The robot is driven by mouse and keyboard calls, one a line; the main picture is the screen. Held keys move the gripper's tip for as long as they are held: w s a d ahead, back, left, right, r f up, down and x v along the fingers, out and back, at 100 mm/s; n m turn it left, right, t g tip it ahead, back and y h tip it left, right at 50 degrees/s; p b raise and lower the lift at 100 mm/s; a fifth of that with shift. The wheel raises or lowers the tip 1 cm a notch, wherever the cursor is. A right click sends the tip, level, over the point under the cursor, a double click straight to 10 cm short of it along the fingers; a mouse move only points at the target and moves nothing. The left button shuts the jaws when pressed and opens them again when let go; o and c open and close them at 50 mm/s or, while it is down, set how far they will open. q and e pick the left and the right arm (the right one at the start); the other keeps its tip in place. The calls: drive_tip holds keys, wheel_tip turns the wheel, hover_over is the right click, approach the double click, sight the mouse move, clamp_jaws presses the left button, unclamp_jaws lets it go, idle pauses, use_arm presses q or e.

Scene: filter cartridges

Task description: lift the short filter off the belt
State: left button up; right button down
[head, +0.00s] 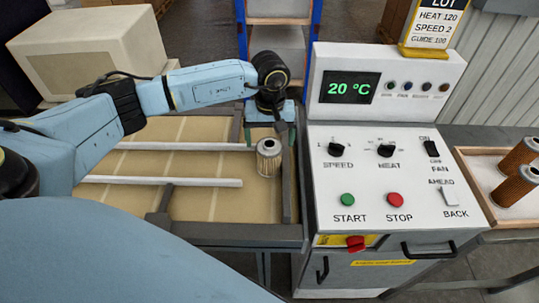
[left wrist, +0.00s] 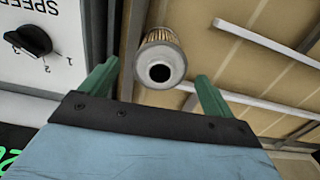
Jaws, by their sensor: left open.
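The short filter (head: 268,160) stands upright on the tan belt (head: 215,205), near its right side and close to the control panel. It has a pale metal end cap with a dark round hole and a pleated body. In the left wrist view the filter (left wrist: 160,39) appears beyond and between the fingertips. My left gripper (head: 271,124) is above and behind the filter in the head view. Its green fingers (left wrist: 154,80) are open and empty, with the filter's cap showing between them. I see no contact with the filter. My right gripper is not in view.
White guide rails (head: 165,182) cross the belt left of the filter. A dark side frame (head: 286,180) and the control panel (head: 385,180) stand close on the right. A wooden tray (head: 480,185) at far right holds two orange-brown filters (head: 517,186). The display reads 20 °C.

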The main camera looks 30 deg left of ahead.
use_arm(q)
drive_tip(key=shift+f, duration=1.35)
drive_tip(key=shift+a, duration=0.1)
drive_tip(key=c, duration=1.3)
drive_tip(key=shift+r, duration=0.1)
